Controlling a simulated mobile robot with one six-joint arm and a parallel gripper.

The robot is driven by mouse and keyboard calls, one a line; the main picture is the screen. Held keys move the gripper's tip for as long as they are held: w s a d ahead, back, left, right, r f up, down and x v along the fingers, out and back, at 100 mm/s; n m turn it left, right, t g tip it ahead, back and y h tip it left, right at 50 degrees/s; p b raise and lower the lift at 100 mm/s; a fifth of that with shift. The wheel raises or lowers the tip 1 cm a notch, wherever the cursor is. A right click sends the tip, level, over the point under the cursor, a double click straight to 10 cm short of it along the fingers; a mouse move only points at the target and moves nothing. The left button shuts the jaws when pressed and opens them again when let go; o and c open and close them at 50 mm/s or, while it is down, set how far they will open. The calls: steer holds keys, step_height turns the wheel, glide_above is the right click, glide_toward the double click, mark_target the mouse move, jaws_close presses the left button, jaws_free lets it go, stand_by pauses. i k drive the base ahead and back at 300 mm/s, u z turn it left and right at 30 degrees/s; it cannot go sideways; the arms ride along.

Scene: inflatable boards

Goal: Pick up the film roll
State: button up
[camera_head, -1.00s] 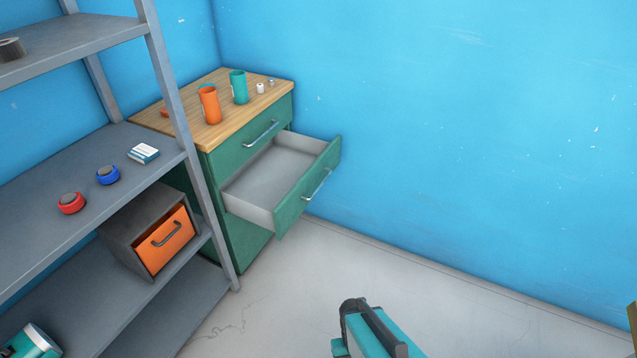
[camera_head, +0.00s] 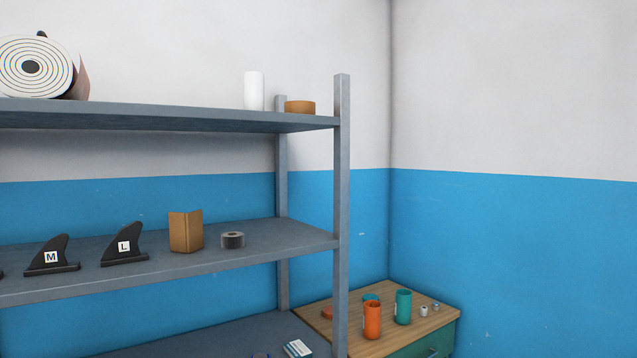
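An upright white cylinder (camera_head: 253,91), which looks like the film roll, stands on the top shelf near its right end. A flat brown roll (camera_head: 300,107), perhaps tape, lies just to its right.
A large spiral roll (camera_head: 35,68) lies at the left of the top shelf (camera_head: 170,118). Black fins (camera_head: 125,247) and a brown folded card (camera_head: 186,231) stand on the middle shelf. A shelf post (camera_head: 341,220) rises before the wooden-topped cabinet (camera_head: 437,318), which bears orange (camera_head: 372,320) and teal (camera_head: 403,307) cylinders.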

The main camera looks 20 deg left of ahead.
mark_target(253, 81)
steer(key=z, duration=4.3)
steer(key=i, duration=0.1)
steer(key=u, duration=1.85)
steer(key=k, duration=0.2)
steer(key=u, duration=3.65)
